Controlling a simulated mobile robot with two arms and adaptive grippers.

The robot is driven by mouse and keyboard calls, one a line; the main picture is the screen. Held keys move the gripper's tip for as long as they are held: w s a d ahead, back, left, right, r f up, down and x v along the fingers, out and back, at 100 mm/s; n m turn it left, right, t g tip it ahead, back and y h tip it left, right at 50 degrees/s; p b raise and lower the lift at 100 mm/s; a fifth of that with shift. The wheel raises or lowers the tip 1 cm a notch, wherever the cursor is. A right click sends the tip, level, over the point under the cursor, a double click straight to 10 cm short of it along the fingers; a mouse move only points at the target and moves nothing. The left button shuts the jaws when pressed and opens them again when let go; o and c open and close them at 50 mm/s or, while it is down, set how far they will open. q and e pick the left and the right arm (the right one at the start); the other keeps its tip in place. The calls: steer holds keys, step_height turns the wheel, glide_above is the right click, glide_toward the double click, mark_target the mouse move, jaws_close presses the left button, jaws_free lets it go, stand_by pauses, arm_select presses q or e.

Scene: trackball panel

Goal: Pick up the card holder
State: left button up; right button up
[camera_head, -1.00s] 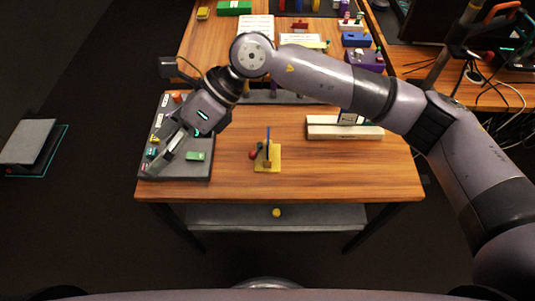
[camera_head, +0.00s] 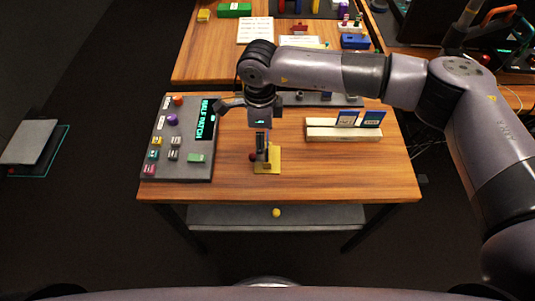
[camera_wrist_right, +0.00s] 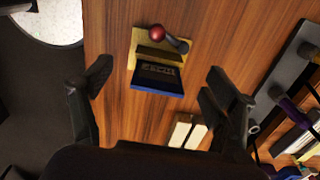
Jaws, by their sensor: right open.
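A small yellow-based holder (camera_head: 273,160) stands on the wooden table, with a red ball on a dark stem. I cannot tell which of the two is the card holder. My right gripper (camera_head: 262,152) points down over the yellow holder and partly hides it. Its fingers (camera_wrist_right: 158,85) are open and empty, either side of the blue card in view. My left gripper is not in view.
A grey panel (camera_head: 190,140) with coloured buttons and a lit display covers the table's left. A grey strip (camera_head: 310,99) lies along the back edge. A second table (camera_head: 200,62) with more items stands behind. The front right of the table is clear.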

steer(key=shift+f, duration=0.8)
steer(key=f, duration=0.1)
steer(key=f+p, duration=0.1)
steer(key=f, duration=0.3)
steer(key=shift+d+p, duration=0.25)
steer(key=shift+p, duration=0.05)
steer(key=shift+f, duration=0.25)
steer(key=shift+c, duration=0.2)
steer(key=c, duration=1)
steer(key=shift+r, duration=0.15)
steer(key=shift+c, duration=0.2)
steer(key=shift+r, duration=0.2)
steer(key=shift+c, duration=1.1)
step_height(320, 180, up, 20)
steer(key=b, duration=0.2)
steer(key=shift+f+b, duration=0.25)
steer(key=shift+b, duration=0.1)
